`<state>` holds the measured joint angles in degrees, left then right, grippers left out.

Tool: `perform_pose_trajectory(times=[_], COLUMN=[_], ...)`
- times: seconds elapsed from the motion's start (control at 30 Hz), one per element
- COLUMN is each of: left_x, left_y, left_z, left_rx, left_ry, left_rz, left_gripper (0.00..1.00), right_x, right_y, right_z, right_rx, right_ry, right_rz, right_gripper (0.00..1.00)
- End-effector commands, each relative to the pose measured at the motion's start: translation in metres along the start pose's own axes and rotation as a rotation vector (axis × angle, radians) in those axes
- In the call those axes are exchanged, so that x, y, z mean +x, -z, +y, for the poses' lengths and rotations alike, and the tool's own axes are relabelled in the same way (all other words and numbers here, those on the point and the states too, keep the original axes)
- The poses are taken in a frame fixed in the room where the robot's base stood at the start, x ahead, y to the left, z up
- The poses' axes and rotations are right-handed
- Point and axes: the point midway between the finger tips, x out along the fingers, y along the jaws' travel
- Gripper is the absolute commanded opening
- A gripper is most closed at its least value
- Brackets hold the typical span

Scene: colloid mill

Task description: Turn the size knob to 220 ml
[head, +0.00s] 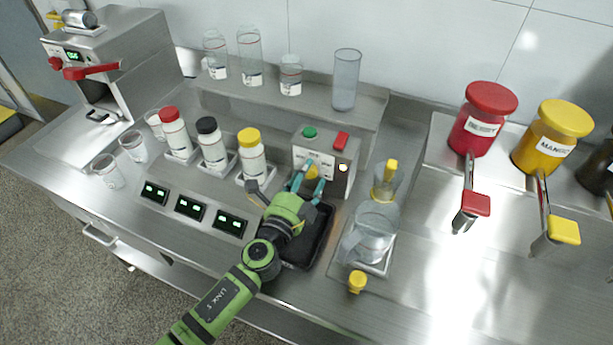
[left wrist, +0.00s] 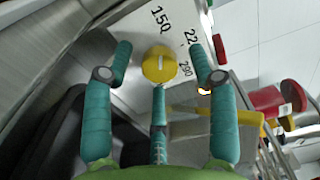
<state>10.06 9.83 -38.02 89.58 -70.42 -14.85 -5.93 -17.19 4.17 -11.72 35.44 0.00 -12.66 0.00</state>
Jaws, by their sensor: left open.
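The yellow size knob (left wrist: 159,65) is on the pale front panel of the metal box (head: 301,151). A light line runs across its face, roughly upright in the left wrist view. Printed numbers 150 and 22, its end hidden by a finger, stand above it; a third, smaller number is hard to read. In the head view the knob (head: 312,172) shows between the fingers. My left gripper (head: 306,178) is open in front of the panel, its teal fingers on either side of the knob, with visible gaps in the left wrist view (left wrist: 160,68). My right gripper is not in view.
A dark tray (head: 318,241) lies under my left gripper. Capped bottles (head: 251,157) stand left, a clear jug (head: 375,232) right. Red (head: 475,203) and yellow (head: 563,230) dispenser levers are farther right.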

Motion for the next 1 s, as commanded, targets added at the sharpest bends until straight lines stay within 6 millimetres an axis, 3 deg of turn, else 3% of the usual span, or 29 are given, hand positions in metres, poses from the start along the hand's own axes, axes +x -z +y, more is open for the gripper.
perform_pose_trajectory(times=[0.23, 0.37, 0.4, 0.73, 1.0], left_x=[0.001, 0.001, 0.001, 0.001, 0.001], left_y=[0.000, 0.000, 0.000, 0.000, 0.000], left_z=[0.000, 0.000, 0.000, 0.000, 0.000], left_rx=[0.000, -0.001, 0.000, 0.020, 0.154], left_ry=[-0.001, -0.001, -0.001, 0.000, 0.000], left_rz=[0.000, 0.000, 0.000, 0.000, 0.001], left_gripper=[0.58, 0.06, 0.02, 0.02, 0.02], right_x=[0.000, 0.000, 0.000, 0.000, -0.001], right_y=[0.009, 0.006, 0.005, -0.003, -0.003], right_z=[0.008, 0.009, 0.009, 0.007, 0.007], right_rx=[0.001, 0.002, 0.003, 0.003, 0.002], right_ry=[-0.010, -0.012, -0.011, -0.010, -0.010], right_rz=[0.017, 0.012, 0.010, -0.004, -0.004], right_gripper=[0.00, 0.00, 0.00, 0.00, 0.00])
